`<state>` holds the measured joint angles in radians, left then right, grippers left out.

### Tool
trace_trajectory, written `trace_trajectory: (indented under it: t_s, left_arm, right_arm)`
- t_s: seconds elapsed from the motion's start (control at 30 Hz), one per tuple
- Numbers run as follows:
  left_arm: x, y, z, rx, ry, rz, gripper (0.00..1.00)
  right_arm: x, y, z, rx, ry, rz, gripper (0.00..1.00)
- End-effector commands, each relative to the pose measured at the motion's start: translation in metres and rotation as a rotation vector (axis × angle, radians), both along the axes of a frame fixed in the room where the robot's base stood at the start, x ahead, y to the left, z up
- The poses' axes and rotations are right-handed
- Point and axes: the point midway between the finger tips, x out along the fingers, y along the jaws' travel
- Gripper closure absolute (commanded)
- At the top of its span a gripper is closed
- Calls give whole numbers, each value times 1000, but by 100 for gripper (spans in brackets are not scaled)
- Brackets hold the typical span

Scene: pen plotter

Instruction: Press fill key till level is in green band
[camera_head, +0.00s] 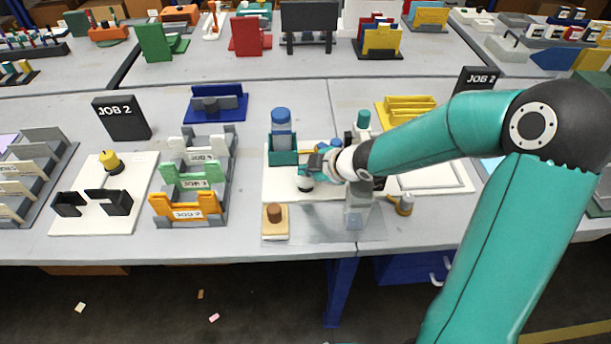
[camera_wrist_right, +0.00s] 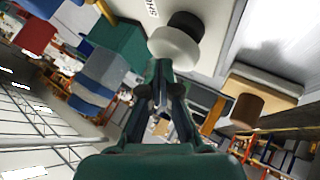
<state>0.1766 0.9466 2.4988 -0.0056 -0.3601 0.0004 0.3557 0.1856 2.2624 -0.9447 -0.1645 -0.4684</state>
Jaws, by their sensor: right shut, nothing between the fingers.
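My right gripper (camera_head: 311,170) is shut and empty over the white panel (camera_head: 285,190). In the right wrist view its fingertips (camera_wrist_right: 160,72) point at a round white piece with a black top (camera_wrist_right: 175,45); I cannot tell whether they touch it. This piece shows just below the gripper in the head view (camera_head: 305,184). A brown round button on a tan block (camera_head: 274,214) stands nearer the front edge, apart from the gripper; it also shows in the right wrist view (camera_wrist_right: 247,110). No label marks the fill key legibly, and I cannot make out a level or green band. My left gripper is not in view.
A blue-topped bottle in a teal holder (camera_head: 282,150) stands behind the gripper. A grey upright post (camera_head: 357,207) stands right of it, close to my right arm. Slotted job racks (camera_head: 188,205) stand to the left. The table's front edge is close.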

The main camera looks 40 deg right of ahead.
Motion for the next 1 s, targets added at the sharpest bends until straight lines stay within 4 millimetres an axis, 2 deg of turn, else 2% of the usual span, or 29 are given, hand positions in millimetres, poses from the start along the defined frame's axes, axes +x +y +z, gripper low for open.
trace_trajectory:
  t_s: [1.0]
  left_arm:
    - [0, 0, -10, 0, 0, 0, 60]
  right_arm:
    - [-1, 0, -12, 1, 4, 0, 100]
